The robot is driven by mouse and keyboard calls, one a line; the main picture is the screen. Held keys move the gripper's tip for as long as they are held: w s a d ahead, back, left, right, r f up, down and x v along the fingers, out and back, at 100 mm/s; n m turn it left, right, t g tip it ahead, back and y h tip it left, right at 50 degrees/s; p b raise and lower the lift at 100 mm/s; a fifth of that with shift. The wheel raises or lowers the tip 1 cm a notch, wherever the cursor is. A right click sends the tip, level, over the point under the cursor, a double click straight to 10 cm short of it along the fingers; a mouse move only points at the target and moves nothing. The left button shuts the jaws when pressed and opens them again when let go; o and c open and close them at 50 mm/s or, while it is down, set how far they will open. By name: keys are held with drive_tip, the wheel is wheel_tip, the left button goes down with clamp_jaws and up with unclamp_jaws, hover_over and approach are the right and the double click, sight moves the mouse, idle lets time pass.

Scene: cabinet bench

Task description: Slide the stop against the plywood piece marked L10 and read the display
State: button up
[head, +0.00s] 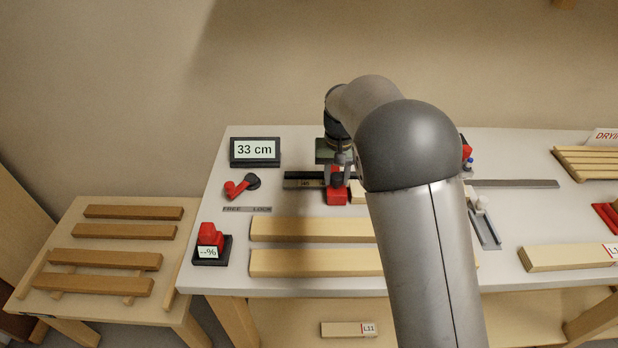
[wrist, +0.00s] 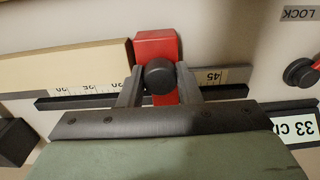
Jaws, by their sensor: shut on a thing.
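The red stop (head: 336,193) sits on the dark rail. In the wrist view the red stop (wrist: 155,47) has a black knob. My gripper (wrist: 160,82) is shut on the stop, one finger on each side of the knob; it also shows in the head view (head: 338,178). A pale plywood piece (wrist: 75,68) lies along the scale, its end at the stop, touching or nearly so. In the head view only a bit of this piece (head: 356,194) shows beside my arm. Its marking is hidden. The display (head: 255,150) reads 33 cm.
A red lever (head: 237,188) points toward FREE on the FREE/LOCK label. A red meter (head: 210,240) shows "--%". Two long boards (head: 310,263) lie in front. A piece marked L11 (head: 345,329) is on the lower shelf; another labelled piece (head: 565,257) lies right. My arm hides the middle.

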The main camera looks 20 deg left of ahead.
drive_tip(key=shift+d, duration=0.15)
drive_tip(key=shift+w+d, duration=0.2)
drive_tip(key=shift+d, duration=0.2)
drive_tip(key=o, duration=0.8)
drive_tip(key=shift+r+p, duration=3.15)
drive_tip(key=shift+r, duration=1.35)
